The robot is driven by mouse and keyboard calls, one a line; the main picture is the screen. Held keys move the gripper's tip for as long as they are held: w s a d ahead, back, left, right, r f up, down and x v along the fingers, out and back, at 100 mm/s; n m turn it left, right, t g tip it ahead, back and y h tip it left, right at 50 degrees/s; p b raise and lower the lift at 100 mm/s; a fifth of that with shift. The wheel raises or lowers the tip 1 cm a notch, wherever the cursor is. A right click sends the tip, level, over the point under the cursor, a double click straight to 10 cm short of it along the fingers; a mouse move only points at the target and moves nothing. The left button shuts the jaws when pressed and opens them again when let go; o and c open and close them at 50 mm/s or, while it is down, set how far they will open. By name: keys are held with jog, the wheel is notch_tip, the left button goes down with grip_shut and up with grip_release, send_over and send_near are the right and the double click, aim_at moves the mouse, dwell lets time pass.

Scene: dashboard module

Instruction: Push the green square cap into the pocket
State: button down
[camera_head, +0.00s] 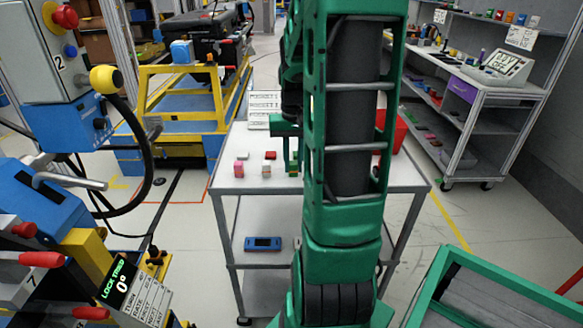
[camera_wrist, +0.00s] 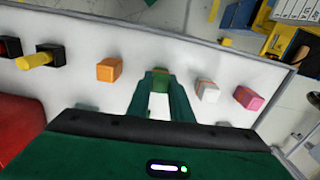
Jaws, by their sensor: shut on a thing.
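The green square cap (camera_wrist: 161,79) shows between the fingertips of my gripper (camera_wrist: 160,88) in the wrist view. The gripper is shut on it, above or at the white table top; I cannot tell whether the cap touches the surface. In the head view my gripper (camera_head: 291,166) is over the table, partly hidden by my own arm, and the cap cannot be made out clearly. I cannot identify the pocket in either view.
An orange block (camera_wrist: 109,69) and a yellow peg (camera_wrist: 40,60) stand left. A red bin (camera_head: 400,131) is at the right.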

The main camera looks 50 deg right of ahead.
aim_at(292, 163)
jog(key=shift+r, duration=0.1)
jog(key=shift+r, duration=0.3)
jog(key=r, duration=0.3)
jog(key=shift+a+r, duration=0.3)
jog(key=shift+r, duration=0.1)
jog(key=a+r, duration=0.6)
jog(key=a, duration=0.5)
jog(key=shift+s+r, duration=0.2)
jog(key=shift+s, duration=0.05)
jog(key=shift+a, duration=0.1)
